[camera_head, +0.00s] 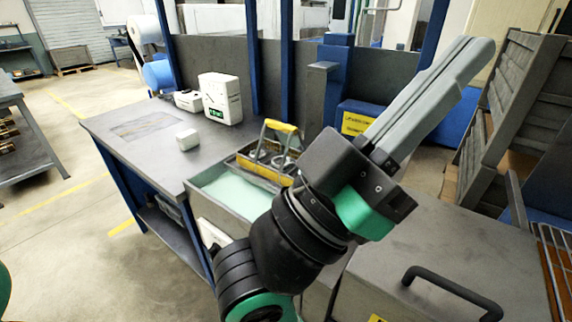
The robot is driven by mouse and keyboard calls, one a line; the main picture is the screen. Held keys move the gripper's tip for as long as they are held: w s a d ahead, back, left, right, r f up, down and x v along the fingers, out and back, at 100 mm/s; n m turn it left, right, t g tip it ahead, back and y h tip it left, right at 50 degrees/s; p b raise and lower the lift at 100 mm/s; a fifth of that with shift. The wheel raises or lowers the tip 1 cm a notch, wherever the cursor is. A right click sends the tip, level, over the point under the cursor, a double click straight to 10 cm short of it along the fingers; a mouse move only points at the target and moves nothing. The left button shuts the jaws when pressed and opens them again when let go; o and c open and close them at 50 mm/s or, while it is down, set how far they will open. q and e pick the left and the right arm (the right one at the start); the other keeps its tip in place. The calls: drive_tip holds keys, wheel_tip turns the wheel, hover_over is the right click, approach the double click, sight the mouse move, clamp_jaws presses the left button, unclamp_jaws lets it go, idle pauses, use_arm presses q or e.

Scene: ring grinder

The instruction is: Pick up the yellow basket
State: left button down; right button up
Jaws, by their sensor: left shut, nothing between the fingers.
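The yellow basket (262,168) stands at the right end of the workbench, at the edge of a metal tank (203,205) with pale green contents. Its yellow handle (281,126) stands up above it, and metal parts show under the handle. My left gripper (478,50) is shut and empty, with its long grey fingers pointing up and to the right, away from the basket. The gripper's body and wrist are right of the basket and hide part of its right side and the tank's right part. My right gripper is not in view.
A white device (221,98) and a small white block (187,139) are on the workbench (112,122). Blue posts (287,60) rise behind it. A grey cover with a black handle (452,290) lies at the lower right. A slatted grey rack (510,100) stands at the right.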

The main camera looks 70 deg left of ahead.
use_arm(q)
drive_tip(key=c, duration=0.7)
unclamp_jaws()
